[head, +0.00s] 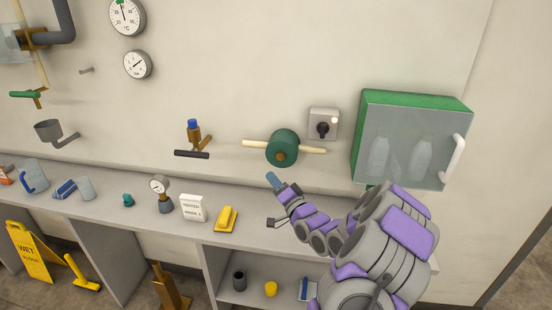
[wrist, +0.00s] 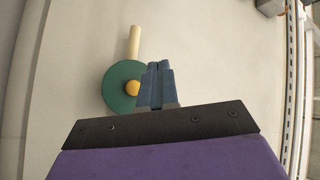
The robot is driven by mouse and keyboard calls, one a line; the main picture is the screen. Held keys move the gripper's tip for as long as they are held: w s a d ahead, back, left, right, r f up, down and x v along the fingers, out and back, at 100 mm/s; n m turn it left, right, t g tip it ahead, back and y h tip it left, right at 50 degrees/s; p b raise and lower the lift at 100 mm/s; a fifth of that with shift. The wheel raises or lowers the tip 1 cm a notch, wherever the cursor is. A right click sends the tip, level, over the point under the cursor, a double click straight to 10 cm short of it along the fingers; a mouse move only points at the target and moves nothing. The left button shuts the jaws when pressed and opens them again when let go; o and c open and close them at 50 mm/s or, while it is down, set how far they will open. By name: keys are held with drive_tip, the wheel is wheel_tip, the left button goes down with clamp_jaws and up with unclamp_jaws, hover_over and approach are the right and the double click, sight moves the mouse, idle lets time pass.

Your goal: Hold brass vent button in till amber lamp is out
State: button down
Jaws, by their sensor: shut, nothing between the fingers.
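The brass vent button (head: 281,156) sits in the middle of a dark green round body (head: 284,142) on a pale pipe on the wall. In the wrist view the button (wrist: 132,88) shows at the centre of the green disc (wrist: 113,90), just left of my fingers. My gripper (head: 273,179) is shut and empty, its blue-grey fingertips below the button in the head view. The fingertips (wrist: 159,66) cover part of the disc's right side in the wrist view; contact with the button cannot be told. A small pale lamp (head: 334,121) is on the grey switch box; I cannot tell its colour surely.
A green cabinet (head: 367,140) with a clear front and white handle is right of the switch box (head: 323,112). A brass valve (head: 194,135) is on the wall at left.

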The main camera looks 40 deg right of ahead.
drive_tip(key=p, duration=0.1)
approach(277, 157)
drive_tip(key=w+a+r, duration=0.1)
drive_tip(key=w+a, duration=0.1)
drive_tip(key=w, duration=0.1)
drive_tip(key=shift+w+d+p, duration=1)
drive_tip(key=shift+w+d, duration=0.15)
drive_tip(key=shift+d, duration=0.05)
drive_tip(key=shift+w+a+r+p, duration=0.15)
drive_tip(key=shift+a+r, duration=0.15)
drive_tip(key=shift+a, duration=0.25)
drive_tip(key=shift+w+a+r+p, duration=0.15)
drive_tip(key=shift+a+r, duration=0.1)
drive_tip(key=shift+a, duration=0.35)
drive_tip(key=shift+d, duration=0.1)
